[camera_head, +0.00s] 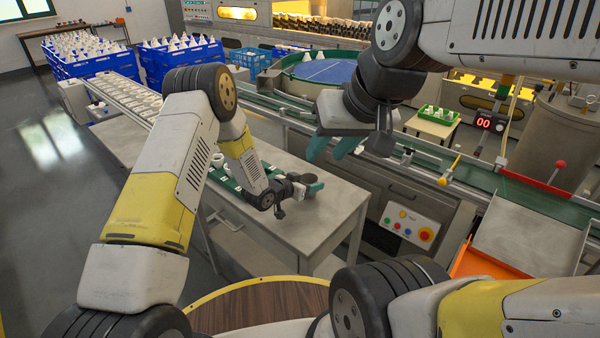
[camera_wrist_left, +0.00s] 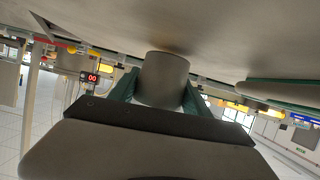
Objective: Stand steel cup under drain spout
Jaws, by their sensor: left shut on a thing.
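My left gripper (camera_head: 308,187) is low over the grey table, towards its right end. In the left wrist view its green fingers (camera_wrist_left: 160,95) are shut on a plain grey cylinder, the steel cup (camera_wrist_left: 163,80). The cup's far end is close to the grey surface across the top of that view; I cannot tell whether they touch. In the head view I cannot make out the cup behind the gripper. My right gripper (camera_head: 335,147) hangs higher, above the table's far edge, its teal fingers apart with nothing seen between them. I cannot pick out the drain spout.
The grey table (camera_head: 320,218) holds a green tray (camera_head: 225,180) with white pieces, left of my left gripper. Behind it runs a green conveyor (camera_head: 540,200) with a button panel (camera_head: 408,226). A red "00" display (camera_head: 490,122) and a large drum (camera_head: 562,140) stand at right. Blue crates (camera_head: 95,62) stand at back left.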

